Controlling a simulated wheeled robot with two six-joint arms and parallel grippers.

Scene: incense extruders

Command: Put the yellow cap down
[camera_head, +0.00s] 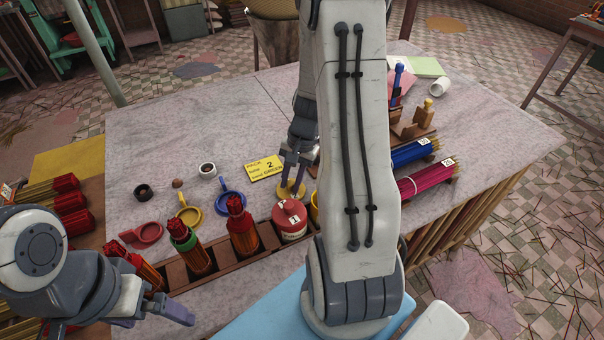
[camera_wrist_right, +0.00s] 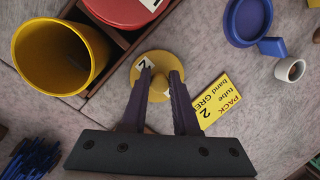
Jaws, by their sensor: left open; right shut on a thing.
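The yellow cap (camera_wrist_right: 139,72), a round disc with a knob and a "2" mark, is in my right gripper (camera_wrist_right: 160,82), whose fingers are shut on the knob. In the head view the cap (camera_head: 291,191) is at the right gripper (camera_head: 292,178), low over the bare table behind the rack. I cannot tell whether it touches the table. The open yellow tube (camera_wrist_right: 17,58) stands in the rack beside it; my arm mostly hides it in the head view. My left gripper (camera_head: 182,316) is open and empty at the lower left, in front of the rack.
A yellow note card (camera_head: 264,167) lies close to the cap. A red-capped tube (camera_head: 290,220) and stick-filled tubes stand in the wooden rack (camera_head: 263,243). The table's back left is clear.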

